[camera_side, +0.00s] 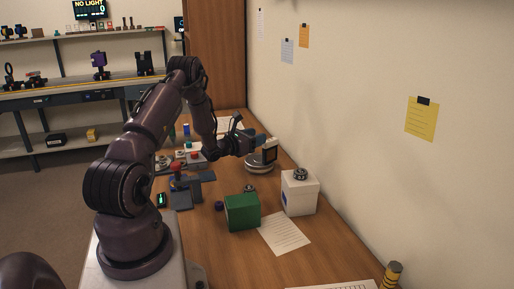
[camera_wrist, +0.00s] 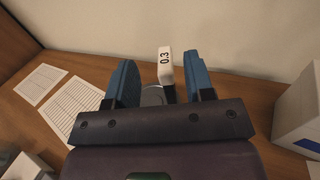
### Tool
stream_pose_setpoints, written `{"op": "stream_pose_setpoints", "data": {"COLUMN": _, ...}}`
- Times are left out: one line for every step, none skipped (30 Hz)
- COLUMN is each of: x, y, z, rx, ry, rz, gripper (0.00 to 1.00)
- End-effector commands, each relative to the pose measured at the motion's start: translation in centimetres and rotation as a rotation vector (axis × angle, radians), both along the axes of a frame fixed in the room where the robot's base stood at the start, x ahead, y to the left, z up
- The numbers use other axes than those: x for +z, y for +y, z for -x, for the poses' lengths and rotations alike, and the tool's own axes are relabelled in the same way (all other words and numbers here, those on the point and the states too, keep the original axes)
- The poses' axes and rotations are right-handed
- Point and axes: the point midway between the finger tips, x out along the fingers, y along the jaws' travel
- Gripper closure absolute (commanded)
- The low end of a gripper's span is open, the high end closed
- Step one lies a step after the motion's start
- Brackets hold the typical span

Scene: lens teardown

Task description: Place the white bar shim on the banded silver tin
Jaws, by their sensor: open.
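The white bar shim (camera_wrist: 165,66), marked 0.3, is between the two blue fingers of my gripper (camera_wrist: 162,68) in the wrist view, with a visible gap on each side. My gripper is open. In the side view the shim (camera_side: 269,144) shows as a small white piece at my gripper's fingertips (camera_side: 265,143), with a dark piece just below it. The banded silver tin (camera_side: 259,168) is low and round, directly below my fingers. In the wrist view only part of a silver round surface (camera_wrist: 152,96) shows between the fingers. Whether the shim touches the tin is hidden.
A white box (camera_side: 300,195) with a small dark ring-shaped part on top stands nearer the camera by the wall. A green block (camera_side: 242,212) and a printed sheet (camera_side: 284,234) are nearby. Blue-grey fixtures (camera_side: 188,188) crowd the left. The wall runs close along the right.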

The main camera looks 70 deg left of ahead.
Motion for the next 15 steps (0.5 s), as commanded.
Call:
{"op": "stream_pose_setpoints", "data": {"x": 0.6, "y": 0.0, "z": 0.0, "rx": 0.001, "ry": 0.0, "rz": 0.0, "gripper": 0.52}}
{"op": "stream_pose_setpoints", "data": {"x": 0.8, "y": 0.0, "z": 0.0, "rx": 0.0, "ry": 0.0, "rz": 0.0, "gripper": 0.52}}
{"op": "stream_pose_setpoints", "data": {"x": 1.1, "y": -0.1, "z": -0.1, "rx": -0.004, "ry": 0.001, "rz": -0.002, "gripper": 0.52}}
{"op": "stream_pose_setpoints", "data": {"x": 1.4, "y": -0.3, "z": -0.3, "rx": -0.014, "ry": 0.003, "rz": -0.005, "gripper": 0.52}}
{"op": "stream_pose_setpoints", "data": {"x": 1.9, "y": -0.7, "z": -0.7, "rx": -0.032, "ry": 0.006, "rz": -0.014, "gripper": 0.52}}
{"op": "stream_pose_setpoints", "data": {"x": 2.8, "y": -1.5, "z": -1.4, "rx": -0.068, "ry": 0.013, "rz": -0.03, "gripper": 0.52}}
{"op": "stream_pose_setpoints", "data": {"x": 3.6, "y": -2.4, "z": -2.1, "rx": -0.107, "ry": 0.021, "rz": -0.05, "gripper": 0.52}}
{"op": "stream_pose_setpoints", "data": {"x": 4.6, "y": -3.6, "z": -3.0, "rx": -0.157, "ry": 0.032, "rz": -0.074, "gripper": 0.52}}
{"op": "stream_pose_setpoints", "data": {"x": 6.2, "y": -5.7, "z": -4.3, "rx": -0.239, "ry": 0.053, "rz": -0.118, "gripper": 0.52}}
{"op": "stream_pose_setpoints", "data": {"x": 7.4, "y": -7.7, "z": -5.3, "rx": -0.313, "ry": 0.07, "rz": -0.158, "gripper": 0.52}}
{"op": "stream_pose_setpoints", "data": {"x": 8.9, "y": -9.9, "z": -6.3, "rx": -0.392, "ry": 0.089, "rz": -0.204, "gripper": 0.52}}
{"op": "stream_pose_setpoints", "data": {"x": 10.7, "y": -13.1, "z": -7.3, "rx": -0.504, "ry": 0.118, "rz": -0.272, "gripper": 0.52}}
{"op": "stream_pose_setpoints", "data": {"x": 11.9, "y": -15.7, "z": -7.8, "rx": -0.591, "ry": 0.139, "rz": -0.33, "gripper": 0.52}}
{"op": "stream_pose_setpoints", "data": {"x": 13.1, "y": -18.2, "z": -8.1, "rx": -0.676, "ry": 0.162, "rz": -0.389, "gripper": 0.52}}
{"op": "stream_pose_setpoints", "data": {"x": 14.4, "y": -21.6, "z": -8.1, "rx": -0.786, "ry": 0.192, "rz": -0.473, "gripper": 0.52}}
